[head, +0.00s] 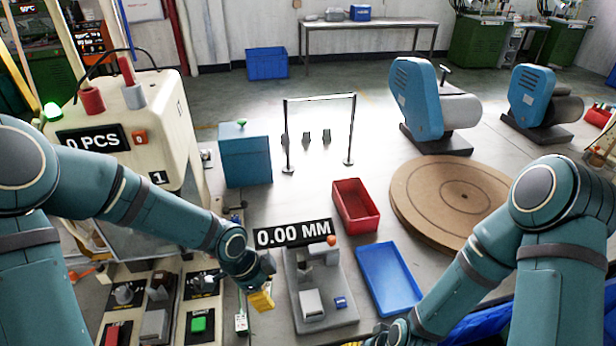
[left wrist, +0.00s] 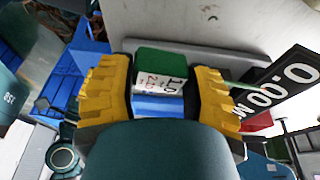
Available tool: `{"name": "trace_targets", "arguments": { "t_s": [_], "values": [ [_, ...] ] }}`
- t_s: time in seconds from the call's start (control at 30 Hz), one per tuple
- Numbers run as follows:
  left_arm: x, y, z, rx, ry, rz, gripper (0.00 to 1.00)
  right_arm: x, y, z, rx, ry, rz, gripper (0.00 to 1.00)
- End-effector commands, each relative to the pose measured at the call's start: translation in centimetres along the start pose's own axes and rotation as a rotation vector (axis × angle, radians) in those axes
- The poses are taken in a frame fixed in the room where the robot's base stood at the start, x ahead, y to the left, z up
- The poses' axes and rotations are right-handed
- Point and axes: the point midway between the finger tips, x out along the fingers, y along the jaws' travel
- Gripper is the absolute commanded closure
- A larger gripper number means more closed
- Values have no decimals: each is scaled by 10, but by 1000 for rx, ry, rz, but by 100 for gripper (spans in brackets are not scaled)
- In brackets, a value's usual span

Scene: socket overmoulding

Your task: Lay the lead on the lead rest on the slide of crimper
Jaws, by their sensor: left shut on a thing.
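My left gripper (head: 262,298) has yellow fingers and hangs left of the gauge plate with the 0.00 MM display. In the left wrist view, its fingers (left wrist: 162,95) are closed on a small block (left wrist: 160,62) with a green top, a white printed label and a blue lower part. I cannot make out a lead for certain. A cream machine with a 0 PCS display (head: 150,110), which may be the crimper, stands at left, partly behind my left arm. I cannot make out its slide or lead rest. My right gripper barely shows at the bottom edge; its fingers are unclear.
The gauge plate (head: 340,290) is right of my left gripper. A blue tray (head: 388,280), a red bin (head: 355,206) and a round brown turntable (head: 450,195) lie further right.

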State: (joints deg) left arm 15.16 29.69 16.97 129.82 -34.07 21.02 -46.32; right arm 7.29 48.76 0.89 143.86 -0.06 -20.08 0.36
Motion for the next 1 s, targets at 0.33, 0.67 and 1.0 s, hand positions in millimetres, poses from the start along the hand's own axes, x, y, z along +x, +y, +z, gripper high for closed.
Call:
{"name": "trace_targets", "arguments": {
  "t_s": [0.33, 0.67, 1.0],
  "values": [
    [-14, -14, 7, -331, 1, -106, 83, 0, 0, 0, 0, 0, 0, 36],
    [-30, -31, 14, -696, 1, -220, 83, 0, 0, 0, 0, 0, 0, 36],
    [-50, -52, 20, -1096, 2, -342, 83, 0, 0, 0, 0, 0, 0, 36]
  ]
}}
